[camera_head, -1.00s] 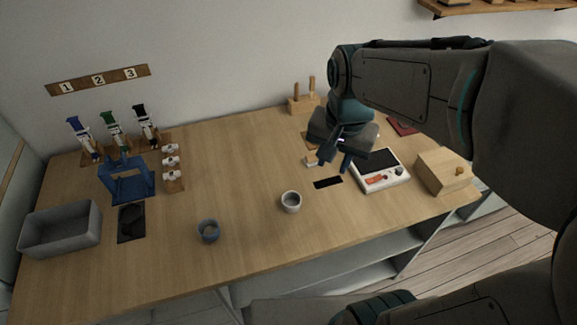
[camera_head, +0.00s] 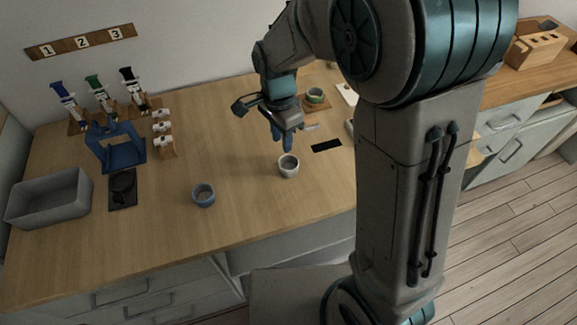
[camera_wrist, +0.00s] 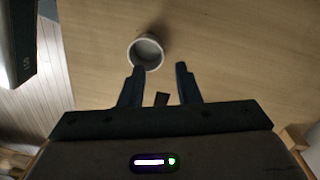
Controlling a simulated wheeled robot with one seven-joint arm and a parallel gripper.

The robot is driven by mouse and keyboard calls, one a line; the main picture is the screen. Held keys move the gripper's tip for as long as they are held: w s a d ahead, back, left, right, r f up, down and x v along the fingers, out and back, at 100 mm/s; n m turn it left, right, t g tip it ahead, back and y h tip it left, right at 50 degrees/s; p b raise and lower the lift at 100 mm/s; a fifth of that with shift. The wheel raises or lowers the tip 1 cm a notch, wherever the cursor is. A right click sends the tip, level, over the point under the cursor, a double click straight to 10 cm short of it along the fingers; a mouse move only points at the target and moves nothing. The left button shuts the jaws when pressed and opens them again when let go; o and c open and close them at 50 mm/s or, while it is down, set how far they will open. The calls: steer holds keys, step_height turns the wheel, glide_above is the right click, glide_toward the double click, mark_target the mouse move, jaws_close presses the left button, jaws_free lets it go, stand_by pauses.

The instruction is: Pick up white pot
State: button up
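The white pot (camera_head: 288,166) is a small round cup standing upright on the wooden table, near its front edge. In the wrist view the white pot (camera_wrist: 147,52) shows from above, empty, just beyond the fingertips and slightly left of the middle between them. My gripper (camera_head: 281,146) hangs above and just behind the pot in the head view, apart from it as far as I can see. In the wrist view my gripper (camera_wrist: 160,70) has its two dark fingers spread, with nothing between them.
A blue-grey pot (camera_head: 203,195) stands to the left on the table (camera_head: 240,205). A black rectangle (camera_head: 326,146) lies right of the white pot. A grey bin (camera_head: 48,198), blue stand (camera_head: 117,148) and dark tray (camera_head: 123,188) are farther left.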

mark_target(289, 166)
steer(key=shift+s+f, duration=0.1)
steer(key=shift+f, duration=2.95)
jaws_close()
